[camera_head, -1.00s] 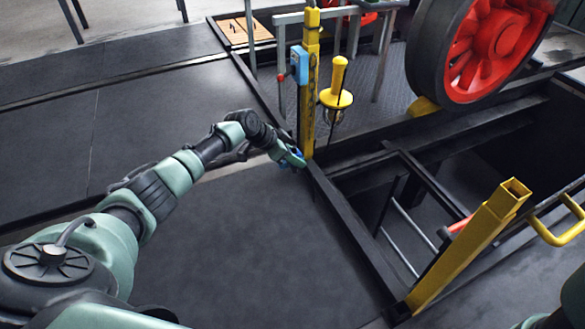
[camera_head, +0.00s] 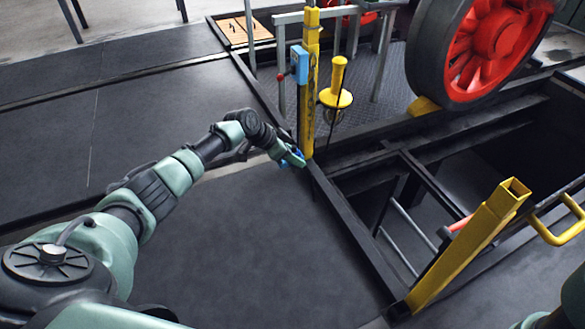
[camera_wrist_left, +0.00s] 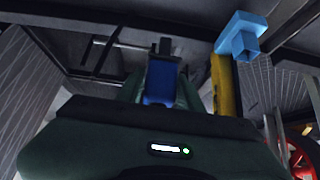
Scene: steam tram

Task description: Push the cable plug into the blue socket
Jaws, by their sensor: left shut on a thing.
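The blue socket (camera_head: 299,66) is a light blue box on the upper part of a yellow post (camera_head: 309,110) in the head view. It also shows at the upper right of the left wrist view (camera_wrist_left: 240,38), with a square part jutting toward the camera. My left gripper (camera_head: 293,158) is low beside the foot of the post, below the socket and apart from it. It is shut on the cable plug (camera_wrist_left: 160,82), a darker blue block with a black end between the fingers. In the head view the plug is mostly hidden. My right gripper is out of view.
A yellow lamp-shaped thing (camera_head: 337,97) stands right of the post. A large red wheel (camera_head: 495,45) is behind it. An open pit with dark beams (camera_head: 420,185) lies right of my left gripper. A yellow square post (camera_head: 470,245) leans at the right. The dark floor (camera_head: 240,240) in front is clear.

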